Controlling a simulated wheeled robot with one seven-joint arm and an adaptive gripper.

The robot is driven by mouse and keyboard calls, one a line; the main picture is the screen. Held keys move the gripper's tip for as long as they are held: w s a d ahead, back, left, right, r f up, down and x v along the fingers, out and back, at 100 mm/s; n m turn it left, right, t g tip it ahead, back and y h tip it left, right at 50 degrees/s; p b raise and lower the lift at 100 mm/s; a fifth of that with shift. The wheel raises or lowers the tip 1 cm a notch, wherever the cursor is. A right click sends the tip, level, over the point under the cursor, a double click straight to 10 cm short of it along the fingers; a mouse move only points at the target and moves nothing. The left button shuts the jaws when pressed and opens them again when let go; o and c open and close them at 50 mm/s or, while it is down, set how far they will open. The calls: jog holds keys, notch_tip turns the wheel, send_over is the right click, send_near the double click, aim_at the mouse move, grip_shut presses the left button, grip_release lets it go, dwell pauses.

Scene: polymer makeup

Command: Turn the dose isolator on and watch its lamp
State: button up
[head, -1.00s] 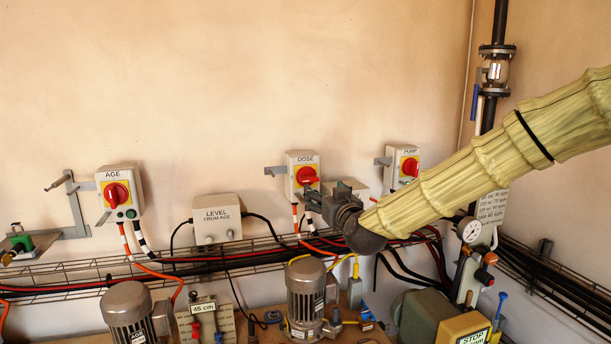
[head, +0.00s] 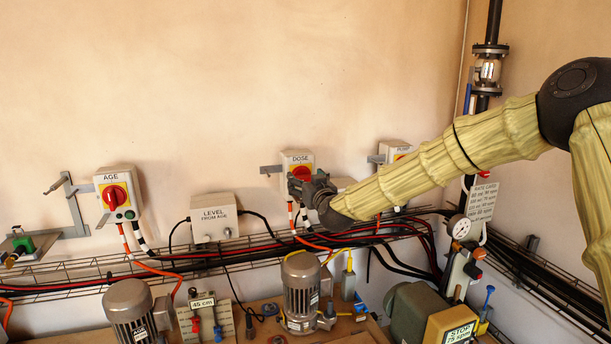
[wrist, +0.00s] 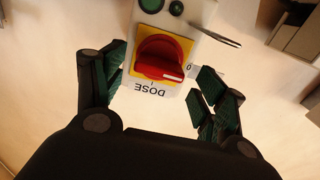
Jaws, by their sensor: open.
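The DOSE isolator (head: 296,158) is a pale box on the wall with a red rotary knob (head: 303,173) on a yellow plate. In the wrist view the red knob (wrist: 162,60) appears upside down, its white mark pointing toward the 0. A round dark-green lamp or button (wrist: 152,4) sits on the box, with a smaller green one (wrist: 177,8) beside it. My gripper (wrist: 160,92) is open, its green-padded fingers on either side of the DOSE label, just short of the knob. In the head view my gripper (head: 300,190) covers the box's lower part, hiding its lamp.
The AGE isolator (head: 119,194) is at left and the PUMP isolator (head: 395,152) at right, partly behind my arm. A wire cable tray (head: 75,272) runs below, above motors (head: 302,290). The wall above is clear.

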jog(key=shift+w+a+f, duration=0.1)
jog(key=shift+w, duration=0.5)
jog(key=shift+s, duration=0.1)
jog(key=c, duration=1)
